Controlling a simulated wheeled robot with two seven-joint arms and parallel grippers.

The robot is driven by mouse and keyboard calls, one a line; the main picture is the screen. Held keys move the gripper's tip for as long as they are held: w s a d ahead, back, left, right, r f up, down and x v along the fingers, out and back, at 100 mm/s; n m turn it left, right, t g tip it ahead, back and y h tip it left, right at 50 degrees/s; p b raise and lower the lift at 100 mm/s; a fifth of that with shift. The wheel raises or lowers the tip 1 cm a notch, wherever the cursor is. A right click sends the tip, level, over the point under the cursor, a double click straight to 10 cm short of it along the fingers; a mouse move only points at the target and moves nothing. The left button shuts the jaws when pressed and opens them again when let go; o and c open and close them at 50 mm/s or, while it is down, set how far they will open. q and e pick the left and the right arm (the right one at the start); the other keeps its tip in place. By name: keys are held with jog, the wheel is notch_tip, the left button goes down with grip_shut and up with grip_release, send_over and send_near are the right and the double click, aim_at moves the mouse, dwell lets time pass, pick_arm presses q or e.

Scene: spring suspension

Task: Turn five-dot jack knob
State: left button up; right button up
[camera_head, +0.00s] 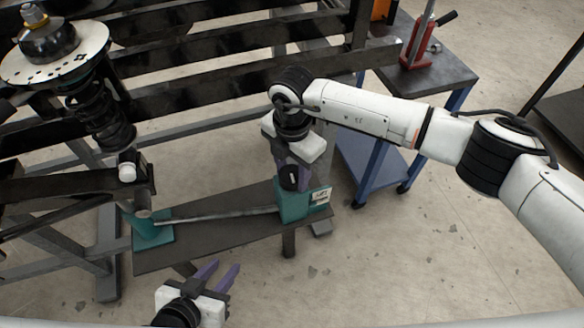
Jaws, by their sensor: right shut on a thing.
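A teal jack block (291,207) stands at the right end of a dark narrow bench. A small pale label plate (320,195) is on its right side; its marks are too small to count. A black knob (290,182) sits on top of this block. My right gripper (292,180) points down from above, its purple fingers shut on the knob and partly hiding it. My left gripper (217,272) is at the bottom, in front of the bench, with its two purple fingers apart and nothing between them.
A second teal block (148,231) stands at the bench's left end, with a grey bar (215,214) reaching between the blocks. A spring strut (95,105) hangs at upper left by dark frame rails. A blue cart (375,170) with a red jack (417,45) stands behind. The bench (190,255) has bare front surface.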

aim_at(292, 172)
jog(key=shift+w+m, duration=0.1)
jog(key=shift+m, duration=0.3)
jog(key=o, duration=1)
jog(key=shift+o, duration=0.2)
notch_tip(292, 172, up, 10)
jog(key=p, duration=0.1)
jog(key=shift+r, duration=0.25)
